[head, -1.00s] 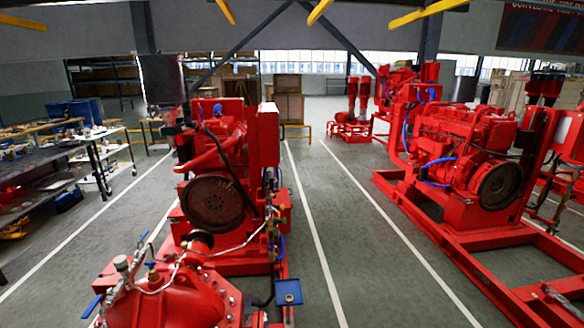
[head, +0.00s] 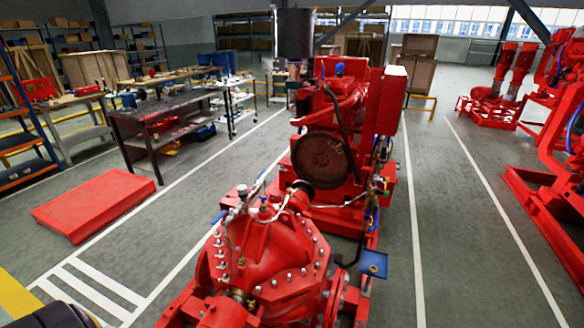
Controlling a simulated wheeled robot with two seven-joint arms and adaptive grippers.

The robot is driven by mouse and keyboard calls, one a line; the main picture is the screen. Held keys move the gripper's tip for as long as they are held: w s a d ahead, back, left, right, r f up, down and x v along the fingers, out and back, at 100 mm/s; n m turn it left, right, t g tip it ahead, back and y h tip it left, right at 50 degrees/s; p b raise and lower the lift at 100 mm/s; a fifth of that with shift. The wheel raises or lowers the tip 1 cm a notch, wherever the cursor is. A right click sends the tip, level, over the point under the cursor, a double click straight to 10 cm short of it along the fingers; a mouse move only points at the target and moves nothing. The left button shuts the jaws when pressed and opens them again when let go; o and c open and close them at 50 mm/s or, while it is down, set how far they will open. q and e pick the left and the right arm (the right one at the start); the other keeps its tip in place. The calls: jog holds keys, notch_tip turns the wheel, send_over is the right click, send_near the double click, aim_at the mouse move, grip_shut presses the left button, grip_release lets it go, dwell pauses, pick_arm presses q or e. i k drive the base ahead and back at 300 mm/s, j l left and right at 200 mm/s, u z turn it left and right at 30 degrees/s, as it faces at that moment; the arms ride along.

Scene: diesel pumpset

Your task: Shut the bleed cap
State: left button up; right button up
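The red diesel pumpset stands ahead of me in the head view, with its red pump casing (head: 265,255) nearest and the engine (head: 335,150) behind it. Thin hoses and small fittings (head: 243,192) sit on top of the pump, with blue handles beside them. I cannot tell which small fitting is the bleed cap at this size. Neither of my grippers is in view.
A low red platform (head: 93,205) lies on the floor at the left. Workbenches (head: 165,125) with tools stand behind it. A second red pumpset (head: 560,150) is at the right edge. Clear grey floor with white lines (head: 455,250) runs between the two pumpsets.

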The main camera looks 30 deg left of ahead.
aim_at(242, 190)
jog(key=u, duration=1.35)
